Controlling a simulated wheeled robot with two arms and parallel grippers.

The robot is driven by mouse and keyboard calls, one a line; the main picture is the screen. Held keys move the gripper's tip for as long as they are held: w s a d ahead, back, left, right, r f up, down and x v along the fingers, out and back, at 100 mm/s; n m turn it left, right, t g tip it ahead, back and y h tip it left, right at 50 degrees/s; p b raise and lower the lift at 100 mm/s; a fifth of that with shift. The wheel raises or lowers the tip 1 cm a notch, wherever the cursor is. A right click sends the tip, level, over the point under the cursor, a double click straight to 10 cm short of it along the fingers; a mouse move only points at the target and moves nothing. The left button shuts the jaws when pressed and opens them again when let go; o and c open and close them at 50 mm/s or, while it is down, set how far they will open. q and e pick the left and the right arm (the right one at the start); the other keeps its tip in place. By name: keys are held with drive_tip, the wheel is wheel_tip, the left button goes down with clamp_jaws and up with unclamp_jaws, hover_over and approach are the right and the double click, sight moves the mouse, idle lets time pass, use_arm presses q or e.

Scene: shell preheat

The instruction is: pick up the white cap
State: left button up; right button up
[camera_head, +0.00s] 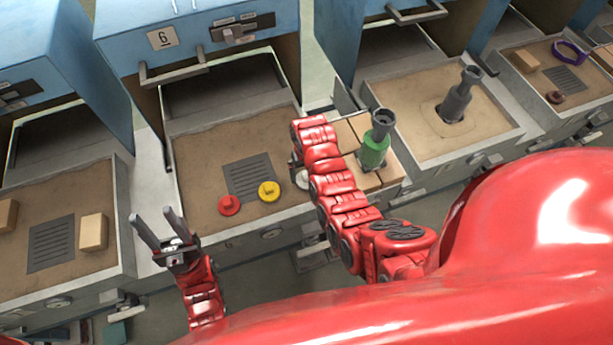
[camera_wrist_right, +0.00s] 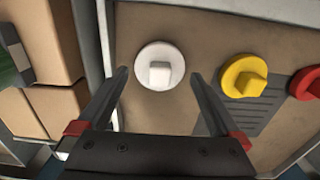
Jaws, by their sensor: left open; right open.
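The white cap (camera_wrist_right: 159,66) is a round disc with a raised square knob. In the right wrist view it lies on the sandy tray floor, just ahead of my open right gripper (camera_wrist_right: 160,88), roughly centred between the fingertips. In the head view only an edge of the white cap (camera_head: 303,180) shows beside my right arm, which hides the rest along with most of the right gripper (camera_head: 295,165). My left gripper (camera_head: 160,228) is open and empty, left of the tray near its front edge.
A yellow cap (camera_head: 269,190) and a red cap (camera_head: 229,205) lie in the same tray (camera_head: 190,150), near a dark grate (camera_head: 248,177). A blue furnace (camera_head: 190,35) numbered 6 is behind.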

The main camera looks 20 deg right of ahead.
drive_tip(key=shift+f, duration=1.1)
drive_tip(key=c, duration=1.1)
